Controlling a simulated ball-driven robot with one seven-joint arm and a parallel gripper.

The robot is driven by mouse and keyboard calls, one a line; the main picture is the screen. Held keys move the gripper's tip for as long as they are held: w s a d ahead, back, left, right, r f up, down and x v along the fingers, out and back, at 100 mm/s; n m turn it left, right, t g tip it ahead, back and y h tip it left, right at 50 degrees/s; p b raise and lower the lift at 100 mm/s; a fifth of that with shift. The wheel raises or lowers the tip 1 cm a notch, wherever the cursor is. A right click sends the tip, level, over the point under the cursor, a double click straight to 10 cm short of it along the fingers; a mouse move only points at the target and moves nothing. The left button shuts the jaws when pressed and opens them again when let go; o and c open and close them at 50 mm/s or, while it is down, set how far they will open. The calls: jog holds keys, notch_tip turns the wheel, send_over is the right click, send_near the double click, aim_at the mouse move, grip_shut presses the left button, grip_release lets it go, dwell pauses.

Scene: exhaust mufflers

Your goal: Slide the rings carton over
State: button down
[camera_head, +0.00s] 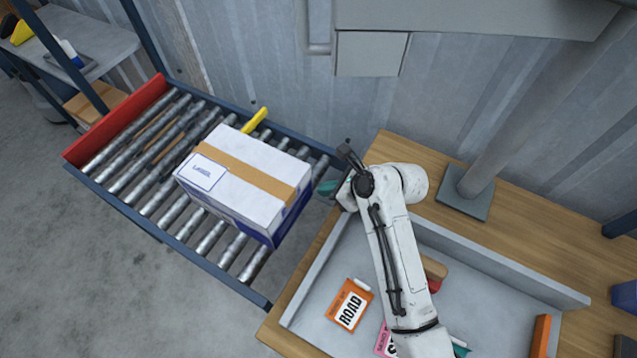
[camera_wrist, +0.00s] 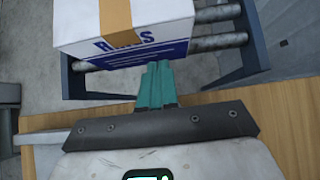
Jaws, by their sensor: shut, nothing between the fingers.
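The rings carton (camera_head: 245,178) is a white box with a brown tape strip, a label on top and a blue band low on its side. It sits on the roller conveyor (camera_head: 150,207), toward the end by the bench. My gripper (camera_head: 328,188) is at the carton's right side, above the gap between conveyor and bench. Its teal fingers (camera_wrist: 157,78) are shut with nothing between them, pointing at the lettered side. Whether they touch it I cannot tell.
A red end stop (camera_head: 115,122) closes the conveyor's far left end, with bare rollers before it. A yellow object (camera_head: 254,120) lies behind the carton. The wooden bench (camera_head: 395,150) holds a grey tray with an orange "ROAD" packet (camera_head: 349,305). A post (camera_head: 490,150) stands right.

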jog(key=v, duration=0.9)
jog(key=shift+r, duration=0.2)
jog(key=shift+w, duration=0.1)
